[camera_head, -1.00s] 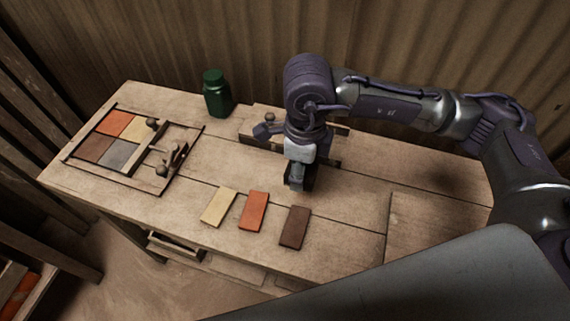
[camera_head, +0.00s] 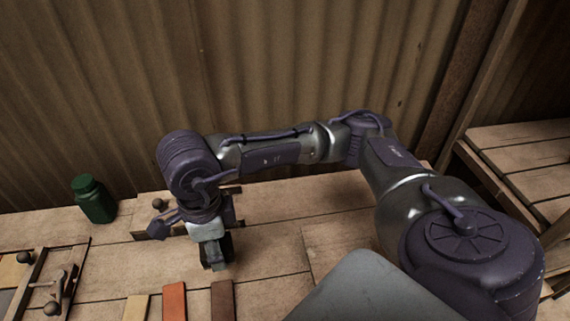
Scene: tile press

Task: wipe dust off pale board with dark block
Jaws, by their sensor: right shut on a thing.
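My right gripper (camera_head: 214,252) is over the workbench, left of the picture's middle. It is shut on a dark block (camera_head: 217,262), which is partly hidden by the fingers. I cannot tell whether the block touches the bench. A pale board (camera_head: 338,238) lies flat on the bench to the right of the gripper. My arm and a grey part of my body cover some of it. Dust on it cannot be made out. My left gripper is not in view.
A green jar (camera_head: 94,200) stands at the back left. Cream (camera_head: 136,308), orange (camera_head: 175,302) and brown (camera_head: 222,300) tiles lie at the front. A wooden frame (camera_head: 36,285) with knobs is at the far left. A corrugated wall (camera_head: 290,70) closes the back.

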